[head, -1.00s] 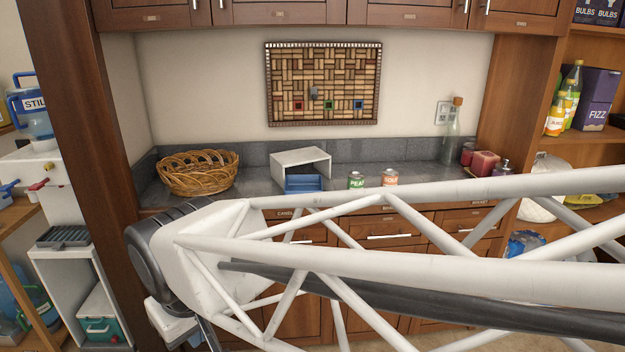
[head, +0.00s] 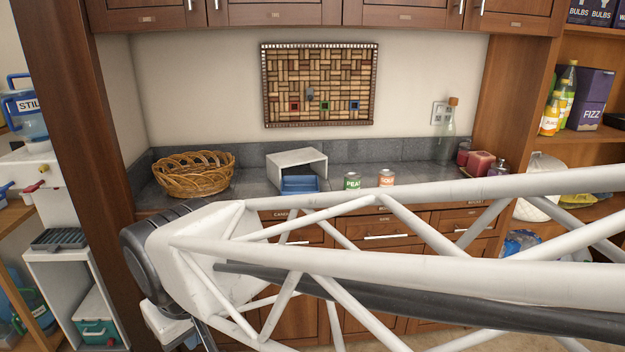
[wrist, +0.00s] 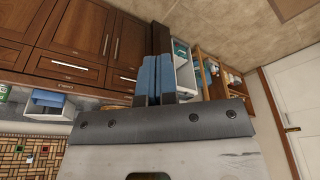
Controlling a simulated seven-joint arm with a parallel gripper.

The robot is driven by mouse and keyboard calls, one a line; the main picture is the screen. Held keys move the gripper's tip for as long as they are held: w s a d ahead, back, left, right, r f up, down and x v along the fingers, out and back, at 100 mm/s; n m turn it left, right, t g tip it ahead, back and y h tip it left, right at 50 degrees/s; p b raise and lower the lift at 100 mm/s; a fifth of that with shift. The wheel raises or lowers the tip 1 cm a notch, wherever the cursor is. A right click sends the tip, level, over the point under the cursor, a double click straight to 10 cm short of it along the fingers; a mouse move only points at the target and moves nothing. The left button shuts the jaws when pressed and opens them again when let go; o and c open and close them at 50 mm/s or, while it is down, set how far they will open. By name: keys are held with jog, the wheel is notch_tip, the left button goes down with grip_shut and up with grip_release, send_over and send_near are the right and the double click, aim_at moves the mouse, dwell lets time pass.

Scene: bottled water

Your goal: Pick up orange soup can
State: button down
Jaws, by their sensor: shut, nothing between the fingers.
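The orange soup can (head: 387,178) stands upright on the grey counter near its front edge, just right of a green pea can (head: 352,181). My white lattice arm crosses the head view in front of the counter and lies just below the cans there. In the wrist view my gripper (wrist: 157,62) has its two blue-padded fingers together with nothing between them. It points away from the cans, towards cabinets and shelves. The gripper's fingers are not clear in the head view. The orange can cannot be made out in the wrist view.
A wicker basket (head: 194,174) and a white box (head: 297,164) with a blue tray (head: 299,184) stand left of the cans. A clear bottle (head: 448,135) and red candles (head: 478,163) stand to the right. Wooden drawers lie below the counter.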

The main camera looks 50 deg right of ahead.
dwell(0.4)
grip_release()
dwell(0.4)
